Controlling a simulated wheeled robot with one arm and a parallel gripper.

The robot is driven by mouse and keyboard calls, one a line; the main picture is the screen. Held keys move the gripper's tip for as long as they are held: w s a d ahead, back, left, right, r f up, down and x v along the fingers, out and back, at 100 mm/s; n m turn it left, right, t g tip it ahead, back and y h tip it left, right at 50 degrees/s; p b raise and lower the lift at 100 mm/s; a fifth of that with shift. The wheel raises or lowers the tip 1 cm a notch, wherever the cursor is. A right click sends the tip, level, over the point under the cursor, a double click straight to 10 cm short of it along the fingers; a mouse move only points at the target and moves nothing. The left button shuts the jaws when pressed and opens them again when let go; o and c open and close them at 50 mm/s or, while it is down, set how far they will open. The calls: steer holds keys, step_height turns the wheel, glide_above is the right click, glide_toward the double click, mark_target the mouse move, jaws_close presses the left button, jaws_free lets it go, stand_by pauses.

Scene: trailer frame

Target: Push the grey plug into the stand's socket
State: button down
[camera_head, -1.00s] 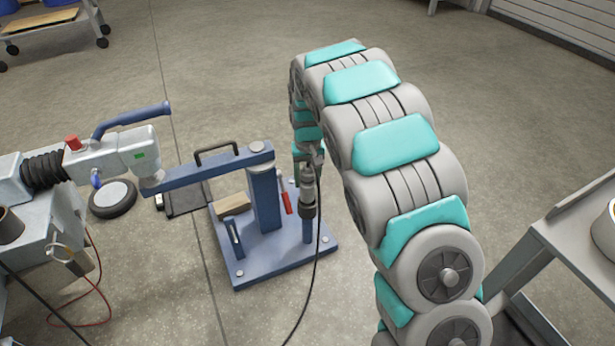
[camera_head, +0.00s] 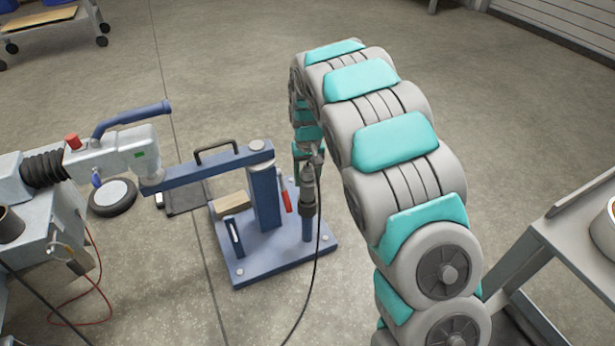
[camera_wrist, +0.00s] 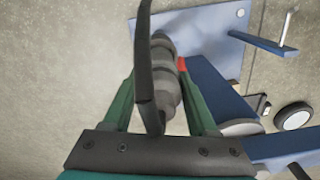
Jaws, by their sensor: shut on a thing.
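The grey plug (camera_head: 307,190) stands upright over the short blue post (camera_head: 307,228) at the right of the blue stand (camera_head: 262,262). Its lower end looks to be at the top of the post, but I cannot tell how deep it sits in the socket. My gripper (camera_wrist: 158,75) is shut on the plug, with a green finger on each side. In the wrist view the ringed grey plug (camera_wrist: 164,85) lies between the fingers, and a black cable (camera_wrist: 143,50) crosses in front. The socket opening is hidden.
A thick blue column (camera_head: 264,200) with a side arm (camera_head: 215,170) stands close left of the plug. A red-handled tool (camera_head: 285,195) and a wooden block (camera_head: 231,203) are nearby. A grey bench (camera_head: 560,240) stands at right.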

mark_target(308, 166)
steer(key=shift+f, duration=0.25)
steer(key=shift+f, duration=1.35)
steer(key=shift+f, duration=0.8)
steer(key=shift+c, duration=0.6)
jaws_free()
steer(key=shift+r, duration=0.15)
step_height(308, 166, up, 7)
steer(key=shift+r, duration=0.25)
